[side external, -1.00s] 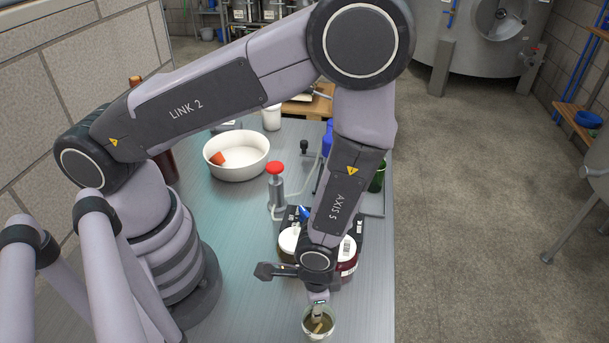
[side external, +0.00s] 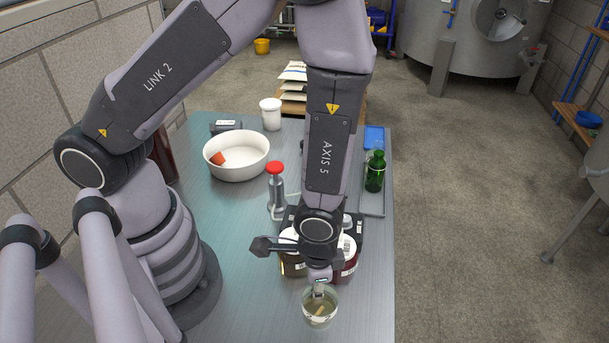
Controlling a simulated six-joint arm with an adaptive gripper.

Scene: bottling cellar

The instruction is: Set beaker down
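The clear glass beaker (side external: 331,311) is at the bottom centre, near the front of the metal table, upright. It holds a pale liquid and a small tan piece. My gripper (side external: 319,293) points down at the beaker from behind, with its fingertips at the far rim, and appears shut on the beaker's wall. The fingers are small and partly seen through glass. I cannot tell whether the beaker's base touches the table.
Behind my gripper stand brown and dark red jars (side external: 345,268) and a red-topped pump dispenser (side external: 276,188). A white bowl (side external: 237,172) is further back. A green bottle (side external: 375,172) stands on a tray at the right. The table (side external: 255,300) left of the beaker is clear.

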